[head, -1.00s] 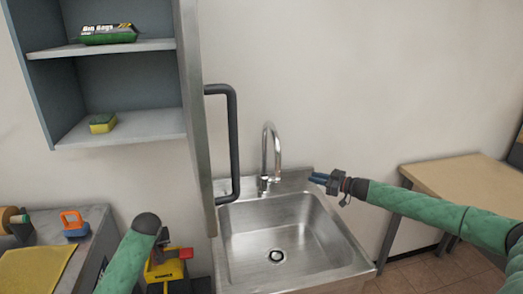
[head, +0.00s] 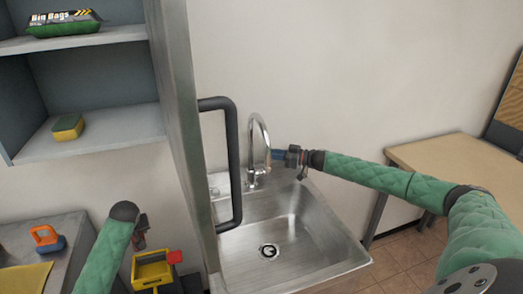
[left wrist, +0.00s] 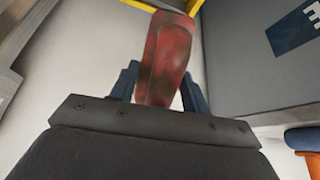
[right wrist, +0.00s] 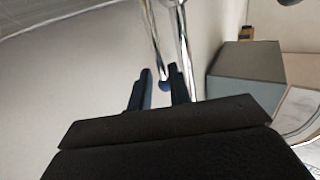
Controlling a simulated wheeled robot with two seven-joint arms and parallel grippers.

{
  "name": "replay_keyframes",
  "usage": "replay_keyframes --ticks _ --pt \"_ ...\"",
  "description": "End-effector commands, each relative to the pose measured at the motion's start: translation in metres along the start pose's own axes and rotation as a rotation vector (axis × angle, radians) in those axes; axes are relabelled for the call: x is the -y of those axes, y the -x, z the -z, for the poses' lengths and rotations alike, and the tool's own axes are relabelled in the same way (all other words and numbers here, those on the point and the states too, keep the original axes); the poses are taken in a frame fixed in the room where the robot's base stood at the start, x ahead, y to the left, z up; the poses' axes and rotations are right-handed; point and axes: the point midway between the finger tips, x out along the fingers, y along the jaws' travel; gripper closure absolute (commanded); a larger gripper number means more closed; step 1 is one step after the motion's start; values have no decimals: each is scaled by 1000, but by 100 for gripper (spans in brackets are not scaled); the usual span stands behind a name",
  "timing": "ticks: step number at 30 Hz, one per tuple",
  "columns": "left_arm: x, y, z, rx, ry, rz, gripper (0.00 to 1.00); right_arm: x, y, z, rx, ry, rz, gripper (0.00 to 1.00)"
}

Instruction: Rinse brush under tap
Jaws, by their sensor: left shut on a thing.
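The chrome tap (head: 263,135) stands at the back of the steel sink (head: 310,225). My right gripper (head: 277,155) is beside the tap's upright. My left gripper (head: 141,232) is low at the left, away from the sink. In the left wrist view it is shut on a worn red piece (left wrist: 166,58), apparently the brush's handle; no bristles show. No water stream is visible.
A cabinet door with a black handle (head: 232,165) stands open between my left gripper and the sink. A yellow bucket (head: 153,270) is below my left gripper. An orange-and-blue object (head: 47,240) sits on the left counter. A wooden table (head: 440,160) stands right.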

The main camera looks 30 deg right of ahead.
Motion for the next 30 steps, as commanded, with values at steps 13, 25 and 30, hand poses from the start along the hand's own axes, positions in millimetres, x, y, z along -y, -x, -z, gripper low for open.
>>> replay_keyframes --ticks 13,25,30 --pt "0 15 8 0 0 0 79 0 -48 1 0 0 0 81" --pt "0 15 8 -1 0 0 79 0 -49 0 0 0 0 98" --pt "0 15 8 -1 0 0 79 0 -49 0 0 0 0 100"
